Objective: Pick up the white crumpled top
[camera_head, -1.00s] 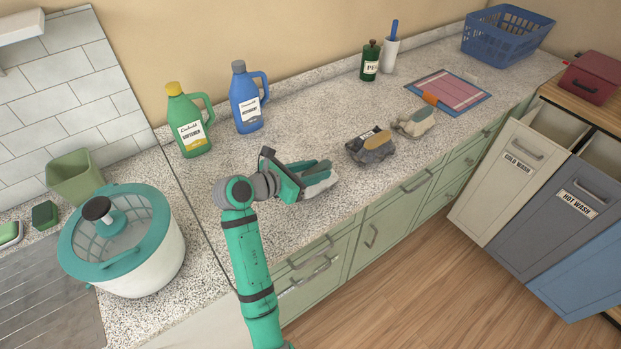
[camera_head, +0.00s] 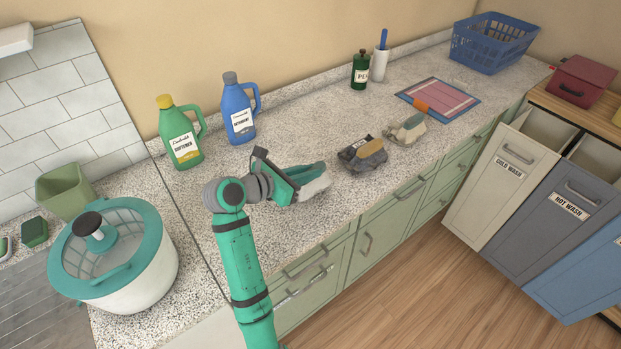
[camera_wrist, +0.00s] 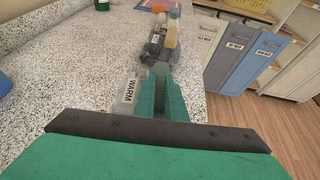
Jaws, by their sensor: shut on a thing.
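The white crumpled top (camera_head: 316,187) is at my gripper (camera_head: 312,172), near the front of the speckled counter. The green fingers are shut on it and hide part of it. I cannot tell whether its underside is clear of the counter. In the wrist view, a pale piece of the top (camera_wrist: 128,92) with a tag reading "WARM" shows just left of the shut fingers (camera_wrist: 160,85).
A dark crumpled garment (camera_head: 362,157) and a beige one (camera_head: 407,131) lie to the right. Green (camera_head: 180,135) and blue (camera_head: 238,108) bottles stand behind. A spinner tub (camera_head: 125,275) is at left; labelled bins (camera_head: 500,185) are at right.

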